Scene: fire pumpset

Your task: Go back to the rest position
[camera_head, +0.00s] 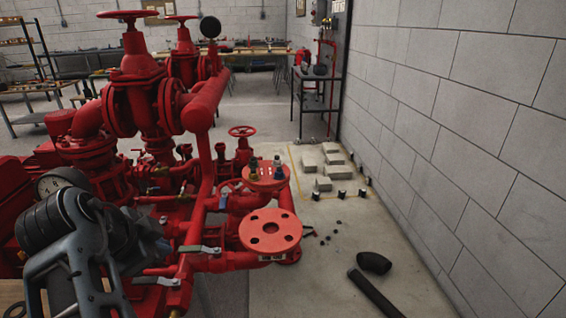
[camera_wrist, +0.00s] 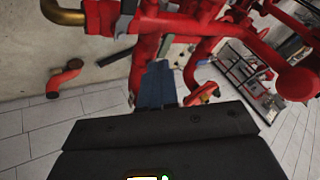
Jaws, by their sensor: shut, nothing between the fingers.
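My gripper (camera_wrist: 156,72) shows in the wrist view as shut blue-grey fingers beyond a dark palm, with nothing between them. In the head view my dark grey arm is at the lower left, and its end is close in front of the red pumpset (camera_head: 140,100). The fingertips are hard to make out in that view. The pumpset has large red pipes, handwheels and a flange facing up (camera_head: 270,231). In the wrist view red pipes (camera_wrist: 185,22) lie just past my fingers. I cannot tell whether the fingers touch them.
A block wall (camera_head: 460,110) runs along the right. On the floor beside it lie a black pipe (camera_head: 374,294), a black elbow (camera_head: 374,262) and several pale blocks (camera_head: 325,165). Workbenches (camera_head: 262,52) stand at the back.

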